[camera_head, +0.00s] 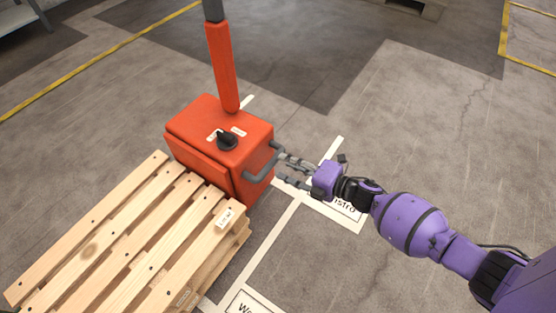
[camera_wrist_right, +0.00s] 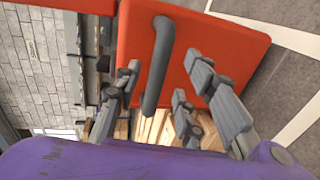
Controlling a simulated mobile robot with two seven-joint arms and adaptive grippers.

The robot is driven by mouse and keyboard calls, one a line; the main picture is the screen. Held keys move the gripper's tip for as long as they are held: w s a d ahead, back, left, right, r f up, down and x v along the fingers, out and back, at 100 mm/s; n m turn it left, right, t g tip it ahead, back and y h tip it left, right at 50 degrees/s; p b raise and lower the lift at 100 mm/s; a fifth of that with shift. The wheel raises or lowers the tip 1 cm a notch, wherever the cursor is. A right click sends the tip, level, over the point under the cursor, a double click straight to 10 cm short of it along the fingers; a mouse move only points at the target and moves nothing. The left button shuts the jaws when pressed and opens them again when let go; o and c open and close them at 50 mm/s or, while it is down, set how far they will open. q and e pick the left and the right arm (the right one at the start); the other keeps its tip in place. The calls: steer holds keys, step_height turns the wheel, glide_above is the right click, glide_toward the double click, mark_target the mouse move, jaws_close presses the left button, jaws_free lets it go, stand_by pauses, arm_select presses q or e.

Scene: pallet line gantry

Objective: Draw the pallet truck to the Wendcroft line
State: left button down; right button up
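The pallet truck (camera_head: 220,140) is an orange-red box with an upright tiller and a black knob on top. A wooden pallet (camera_head: 130,240) sits against its lower-left side. A grey bar handle (camera_head: 263,167) sticks out of the truck's right side; it also shows in the right wrist view (camera_wrist_right: 158,65). My right gripper (camera_head: 284,168) is at this handle. In the wrist view its fingers (camera_wrist_right: 160,88) are spread, with the bar in the gap between them and no clear contact. White floor lines (camera_head: 268,238) run beside the truck. My left gripper is out of view.
One floor label (camera_head: 347,212) lies partly under my right arm, its text ending in "stro". Another label (camera_head: 247,301) beginning "W" is cut off at the bottom edge. Yellow lines (camera_head: 85,65) cross the floor behind. The floor to the right is clear.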

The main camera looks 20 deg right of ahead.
steer(key=v, duration=0.7)
